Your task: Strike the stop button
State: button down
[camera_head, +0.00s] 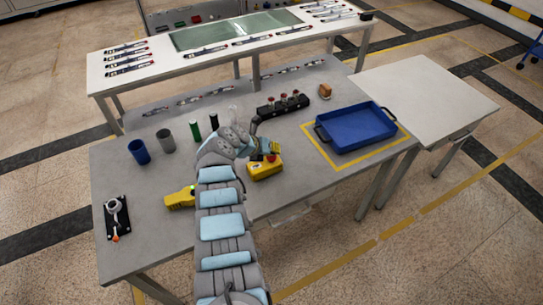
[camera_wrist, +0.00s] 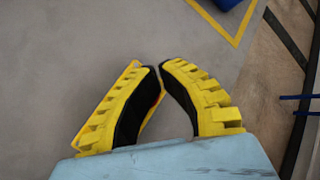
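The stop button is a yellow box (camera_head: 265,171) with a red top, standing on the grey table near the middle in the head view. My gripper comes down from above it, and in the head view my wrist covers part of the area around it. In the wrist view my gripper (camera_wrist: 160,68) has two yellow ribbed fingers with black inner faces. Their tips come nearly together, with only a narrow gap and nothing held between them. A smooth yellow edge with a bit of red shows behind the left finger, probably the button box. I cannot tell whether a finger touches it.
A black block with red knobs (camera_head: 283,105) stands behind the box. A blue tray (camera_head: 356,128) lies in a yellow outline to the right. Blue, grey and dark cylinders (camera_head: 139,152) stand to the left. A yellow tool (camera_head: 180,198) lies left of my arm.

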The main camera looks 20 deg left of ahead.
aim_at(274, 156)
jog(key=shift+f+b, duration=0.5)
jog(key=shift+f, duration=0.05)
dwell(0.4)
jog(key=shift+r, duration=0.1)
jog(key=shift+r+p, duration=0.75)
jog(key=shift+r, duration=0.2)
jog(key=shift+r+p, duration=1.85)
jog(key=shift+r, duration=0.65)
jog(key=shift+d, duration=0.1)
